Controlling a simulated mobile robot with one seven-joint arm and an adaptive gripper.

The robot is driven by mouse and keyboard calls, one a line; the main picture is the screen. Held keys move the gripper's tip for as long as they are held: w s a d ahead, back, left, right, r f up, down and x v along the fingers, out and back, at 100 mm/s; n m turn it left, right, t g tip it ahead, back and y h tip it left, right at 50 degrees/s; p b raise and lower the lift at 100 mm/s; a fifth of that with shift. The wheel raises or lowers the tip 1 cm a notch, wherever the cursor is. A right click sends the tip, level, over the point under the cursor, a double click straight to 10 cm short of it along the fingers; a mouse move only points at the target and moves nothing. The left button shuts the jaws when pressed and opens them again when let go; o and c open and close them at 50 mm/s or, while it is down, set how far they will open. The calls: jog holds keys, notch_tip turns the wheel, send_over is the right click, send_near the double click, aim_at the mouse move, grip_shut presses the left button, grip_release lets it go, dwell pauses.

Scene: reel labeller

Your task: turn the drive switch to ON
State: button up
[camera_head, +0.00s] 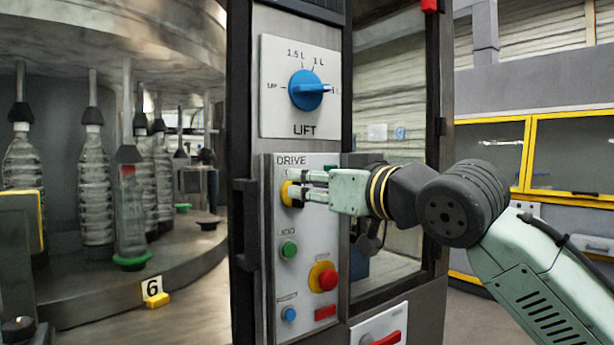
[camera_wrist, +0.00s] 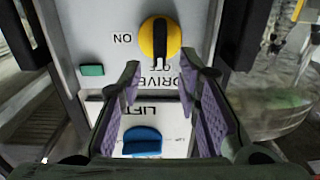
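The drive switch is a yellow round knob with a black bar handle; it shows at the top of the wrist view (camera_wrist: 174,38). In that view, which is upside down, the bar runs vertically with its lower end at the OFF label, while the ON label (camera_wrist: 122,39) lies to its left. In the head view only the knob's yellow edge (camera_head: 285,194) shows behind the fingers. My gripper (camera_head: 289,184) is open at the panel, its two fingertips (camera_wrist: 160,82) apart. Nothing is clearly held; I cannot tell whether a fingertip touches the handle.
The blue LIFT knob (camera_head: 305,90) sits above on its own plate. Below are a green button (camera_head: 288,250), a red emergency button (camera_head: 327,279) and a blue button (camera_head: 289,314). A dark handle (camera_head: 245,225) stands left of the panel. Bottles stand on the carousel at left.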

jog(key=shift+x, duration=0.9)
jog(key=shift+c, duration=0.2)
grip_shut()
